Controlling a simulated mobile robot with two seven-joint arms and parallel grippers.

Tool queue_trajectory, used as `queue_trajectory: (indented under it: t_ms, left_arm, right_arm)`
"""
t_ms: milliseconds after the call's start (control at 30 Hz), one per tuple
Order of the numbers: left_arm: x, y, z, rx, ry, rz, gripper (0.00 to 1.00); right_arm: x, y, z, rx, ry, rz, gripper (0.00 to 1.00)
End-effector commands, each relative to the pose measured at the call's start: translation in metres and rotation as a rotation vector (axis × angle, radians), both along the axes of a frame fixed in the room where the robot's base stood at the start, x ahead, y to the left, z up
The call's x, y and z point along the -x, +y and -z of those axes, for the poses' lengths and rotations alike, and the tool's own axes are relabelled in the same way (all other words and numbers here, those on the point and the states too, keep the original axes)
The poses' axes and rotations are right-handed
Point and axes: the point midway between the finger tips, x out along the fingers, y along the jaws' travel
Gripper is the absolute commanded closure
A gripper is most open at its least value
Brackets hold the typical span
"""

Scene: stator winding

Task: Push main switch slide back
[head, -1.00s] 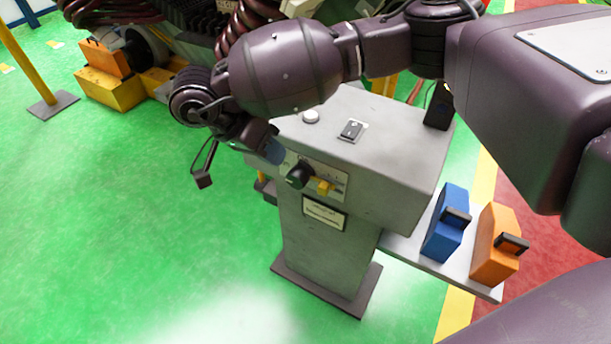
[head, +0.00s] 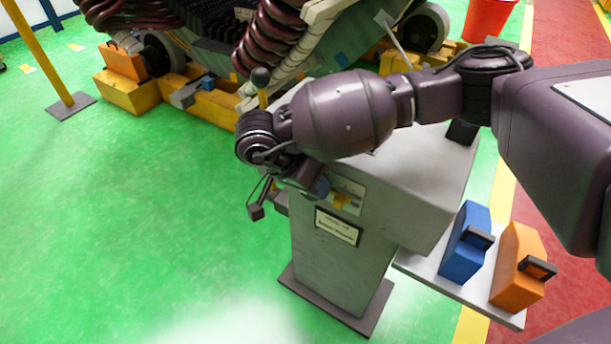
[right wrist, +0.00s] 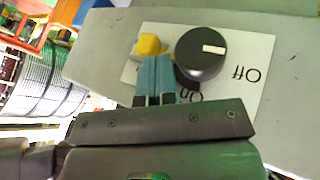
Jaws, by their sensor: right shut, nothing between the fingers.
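The yellow main switch slide (head: 343,201) is on the white plate on the front of the grey pedestal (head: 425,205). In the right wrist view the yellow slide (right wrist: 149,45) is just beyond my fingertips, beside a round black knob (right wrist: 201,54) with a white mark and "Off" and "On" lettering. My right gripper (head: 321,187) is shut and empty, with its blue-grey fingers (right wrist: 154,75) pointing at the slide. The fingertips overlap the slide's near edge in view; I cannot tell whether they touch. In the head view my gripper hides the knob. My left gripper is not in view.
A side shelf (head: 430,279) holds a blue block (head: 465,245) and an orange block (head: 520,268). Behind the pedestal stands a large machine with dark red coils (head: 270,38). A yellow post (head: 38,50) is at the far left. The green floor at left is clear.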

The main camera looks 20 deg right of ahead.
Motion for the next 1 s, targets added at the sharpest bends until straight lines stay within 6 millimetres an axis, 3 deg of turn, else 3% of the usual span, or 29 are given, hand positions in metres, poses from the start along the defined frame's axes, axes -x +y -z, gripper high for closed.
queue_trajectory:
  t_ms: [500,767,1000]
  left_arm:
    - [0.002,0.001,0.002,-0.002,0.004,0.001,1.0]
    - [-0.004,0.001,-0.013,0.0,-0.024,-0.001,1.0]
    - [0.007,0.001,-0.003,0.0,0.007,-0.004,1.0]
  right_arm:
    - [0.002,-0.006,0.007,-0.001,-0.001,0.0,1.0]
    - [0.016,-0.018,0.002,0.001,-0.007,0.001,1.0]
    - [0.019,-0.019,0.007,0.0,0.0,0.0,1.0]
